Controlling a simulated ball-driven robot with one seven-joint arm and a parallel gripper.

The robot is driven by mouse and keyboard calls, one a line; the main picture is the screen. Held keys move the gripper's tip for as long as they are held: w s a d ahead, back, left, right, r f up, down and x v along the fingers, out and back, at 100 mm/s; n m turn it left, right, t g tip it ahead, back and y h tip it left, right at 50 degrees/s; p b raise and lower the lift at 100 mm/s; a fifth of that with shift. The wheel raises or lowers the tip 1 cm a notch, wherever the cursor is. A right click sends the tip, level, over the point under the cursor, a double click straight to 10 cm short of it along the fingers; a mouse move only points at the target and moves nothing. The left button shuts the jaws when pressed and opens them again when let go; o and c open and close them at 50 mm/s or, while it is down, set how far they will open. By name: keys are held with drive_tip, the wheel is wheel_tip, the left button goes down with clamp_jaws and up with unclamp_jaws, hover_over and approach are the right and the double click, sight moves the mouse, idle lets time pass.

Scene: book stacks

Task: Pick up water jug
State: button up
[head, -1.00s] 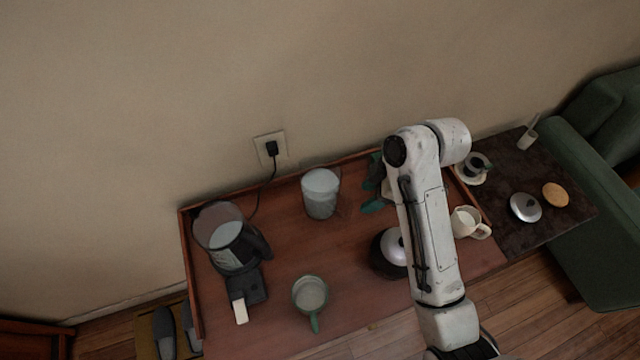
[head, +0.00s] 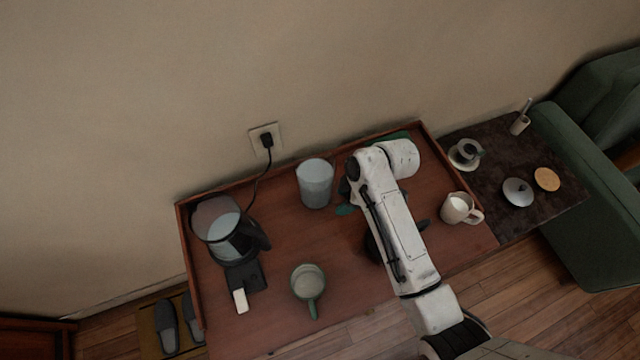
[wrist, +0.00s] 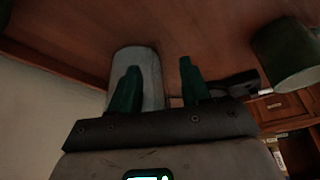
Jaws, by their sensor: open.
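A pale, translucent cylindrical vessel, seemingly the water jug (head: 315,184), stands upright on the wooden table near the back edge in the head view. It also shows as a grey cylinder in the wrist view (wrist: 150,68). My gripper (wrist: 159,66) is open, with its green fingers pointing toward the jug. The jug lies beyond the fingers, overlapped by the left one and partly in the gap; I cannot tell whether they touch. In the head view my arm hides most of the gripper, and a green fingertip shows just right of the jug.
A coffee maker (head: 232,244) stands at the table's left. A green mug (head: 308,281) is near the front, and a white mug (head: 458,209) is at the right. A dark round object is mostly hidden under my arm. A raised rim and the wall are behind the jug.

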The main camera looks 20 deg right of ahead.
clamp_jaws()
idle(0.4)
idle(0.9)
drive_tip(key=shift+w+r, duration=0.15)
